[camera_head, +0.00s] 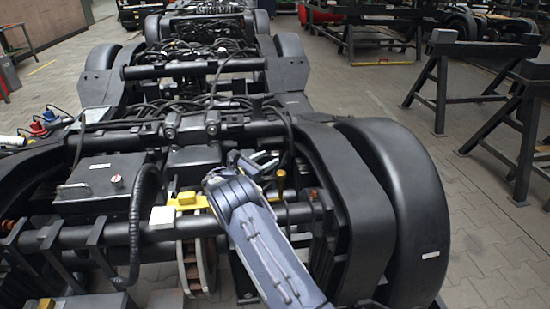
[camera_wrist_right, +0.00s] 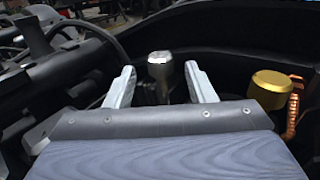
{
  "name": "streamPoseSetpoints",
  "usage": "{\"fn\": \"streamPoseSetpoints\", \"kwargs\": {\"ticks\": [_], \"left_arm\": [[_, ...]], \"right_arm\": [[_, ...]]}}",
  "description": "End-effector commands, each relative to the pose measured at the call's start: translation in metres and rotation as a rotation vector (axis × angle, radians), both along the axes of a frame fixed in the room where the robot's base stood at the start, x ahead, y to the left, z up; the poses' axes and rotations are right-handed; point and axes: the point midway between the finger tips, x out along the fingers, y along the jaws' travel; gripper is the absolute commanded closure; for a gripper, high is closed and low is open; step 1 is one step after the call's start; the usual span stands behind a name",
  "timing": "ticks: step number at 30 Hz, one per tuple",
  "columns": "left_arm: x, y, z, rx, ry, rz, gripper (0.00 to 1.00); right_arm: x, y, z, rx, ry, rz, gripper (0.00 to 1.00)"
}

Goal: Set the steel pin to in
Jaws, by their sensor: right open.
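The steel pin (camera_wrist_right: 160,68), a short bright metal cylinder with a rounded top, stands up in the right wrist view. My right gripper (camera_wrist_right: 161,82) is open, with one pale finger to the left of the pin and one to the right. The pin appears between the fingers with a gap on both sides; I cannot tell how far beyond the fingertips it is. In the head view my right gripper (camera_head: 262,160) is over the near part of the bogie. I cannot make out the pin there. My left gripper is not in view.
A gold cap (camera_wrist_right: 272,88) with an orange coil beside it stands right of the gripper in the wrist view. A yellow bracket (camera_head: 186,201), a grey box (camera_head: 103,177) and a black curved cover (camera_head: 395,205) surround the arm. Black trestles (camera_head: 440,85) stand right on open floor.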

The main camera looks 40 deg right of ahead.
Motion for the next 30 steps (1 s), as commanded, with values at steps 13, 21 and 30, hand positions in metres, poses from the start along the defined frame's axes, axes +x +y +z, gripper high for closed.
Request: {"fn": "streamPoseSetpoints", "kwargs": {"ticks": [13, 21, 30], "left_arm": [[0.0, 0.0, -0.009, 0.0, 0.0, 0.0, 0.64], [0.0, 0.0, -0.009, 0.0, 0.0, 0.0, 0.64], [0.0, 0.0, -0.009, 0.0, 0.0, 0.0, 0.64]], "right_arm": [[0.003, -0.045, 0.0, 0.001, -0.002, -0.001, 0.5], [0.004, -0.045, 0.0, 0.001, -0.002, 0.0, 0.6], [0.004, -0.045, 0.0, 0.002, -0.002, -0.001, 0.99]]}}
